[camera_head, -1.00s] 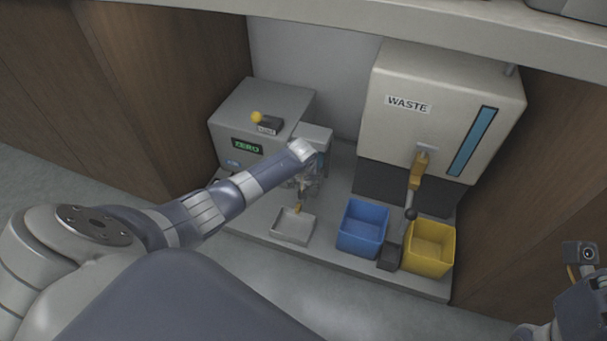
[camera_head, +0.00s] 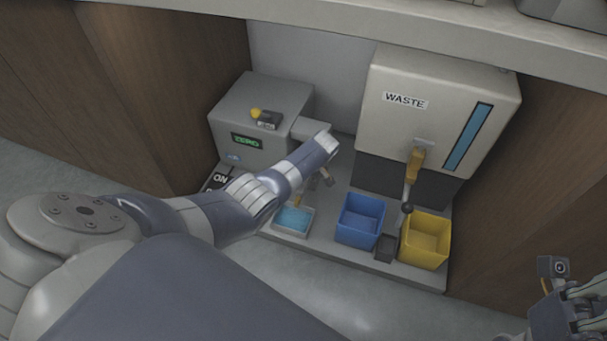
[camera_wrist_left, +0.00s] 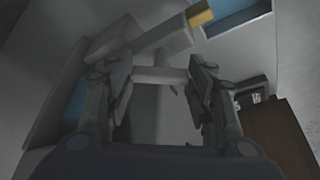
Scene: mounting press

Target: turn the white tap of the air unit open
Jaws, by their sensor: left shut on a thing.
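The grey unit (camera_head: 258,112) with a green "ZERO" display stands at the left of the recess. My left arm reaches across its front, and my forearm hides most of the tap and gripper in the head view. In the left wrist view my left gripper (camera_wrist_left: 163,80) is shut on a white bar-like tap handle (camera_wrist_left: 160,74), which lies crosswise between the fingers. A pale spout with a yellow tip (camera_wrist_left: 199,14) is just beyond it. My right gripper (camera_head: 575,305) is at the lower right edge, partly cut off, away from the unit; its opening is unclear.
A small tray (camera_head: 308,230) with blue contents sits below the spout. A blue bin (camera_head: 360,236), a small dark box (camera_head: 386,248) and a yellow bin (camera_head: 425,258) stand to the right. The WASTE dispenser (camera_head: 440,85) with a lever stands behind them. Wooden walls flank the recess.

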